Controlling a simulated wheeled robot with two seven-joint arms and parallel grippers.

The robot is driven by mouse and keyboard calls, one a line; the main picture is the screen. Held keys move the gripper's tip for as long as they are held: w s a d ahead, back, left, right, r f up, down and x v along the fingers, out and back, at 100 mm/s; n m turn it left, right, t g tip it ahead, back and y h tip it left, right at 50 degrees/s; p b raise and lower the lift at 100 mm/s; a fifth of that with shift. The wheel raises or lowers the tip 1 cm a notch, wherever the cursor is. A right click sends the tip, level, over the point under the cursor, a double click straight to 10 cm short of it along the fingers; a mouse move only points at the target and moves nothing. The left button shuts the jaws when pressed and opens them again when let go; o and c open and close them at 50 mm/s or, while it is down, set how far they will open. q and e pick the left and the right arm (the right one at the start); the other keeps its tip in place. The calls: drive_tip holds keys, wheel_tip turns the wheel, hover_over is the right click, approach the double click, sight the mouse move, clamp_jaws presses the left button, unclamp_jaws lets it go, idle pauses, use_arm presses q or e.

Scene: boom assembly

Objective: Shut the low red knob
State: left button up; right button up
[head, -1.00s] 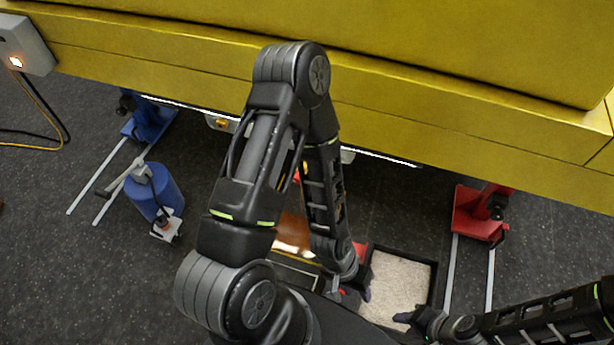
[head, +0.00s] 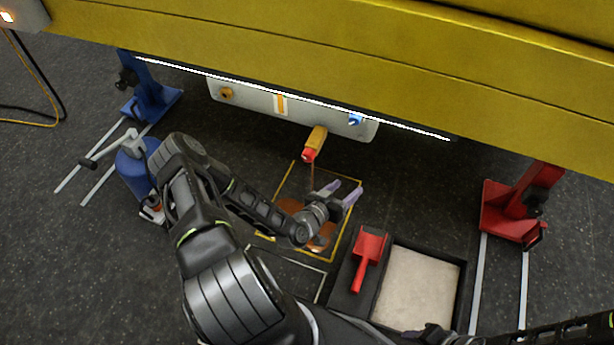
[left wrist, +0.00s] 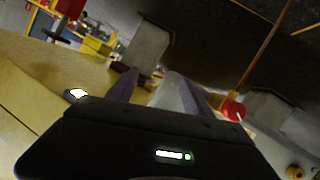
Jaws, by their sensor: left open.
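The red knob (head: 309,155) sits at the lower end of a yellow fitting (head: 317,139) hanging beneath the boom. A thin brown stream (head: 311,177) runs down from it. In the left wrist view the red knob (left wrist: 233,110) shows right of the fingers, with the orange stream (left wrist: 265,52) running up the picture. My left gripper (head: 344,193) is open and empty, below and right of the knob and apart from it; its fingers (left wrist: 158,92) also show in the left wrist view. My right gripper (head: 432,335) is barely in view at the bottom edge, its jaws unclear.
A brown puddle (head: 318,238) lies inside a yellow floor outline (head: 350,225). A red scoop (head: 367,258) lies beside a tray of pale grains (head: 418,288). Blue (head: 148,100) and red (head: 512,212) stands flank the yellow boom (head: 330,85) overhead.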

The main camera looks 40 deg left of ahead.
sight(307, 159)
use_arm(q)
drive_tip(key=s+a+f+t+y+b, duration=0.1)
drive_tip(key=s+a+y, duration=0.1)
drive_tip(key=a, duration=0.5)
drive_tip(key=s+a+f+n+t+y+b, duration=0.1)
drive_tip(key=a+y+b, duration=0.1)
drive_tip(key=a, duration=0.5)
drive_tip(key=shift+s+a+y, duration=0.4)
drive_tip(key=shift+y, duration=0.5)
use_arm(e)
wheel_tip(307, 159, down, 6)
drive_tip(key=shift+w+d+r, duration=0.1)
use_arm(q)
drive_tip(key=shift+f, duration=0.1)
drive_tip(key=shift+b+x, duration=1.1)
drive_tip(key=shift+x, duration=2.8)
use_arm(e)
drive_tip(key=shift+w+d+f, duration=0.1)
drive_tip(key=shift+w+f, duration=0.05)
drive_tip(key=shift+f, duration=0.3)
drive_tip(key=shift+w+d+f, duration=0.1)
drive_tip(key=shift+f, duration=0.35)
use_arm(q)
clamp_jaws()
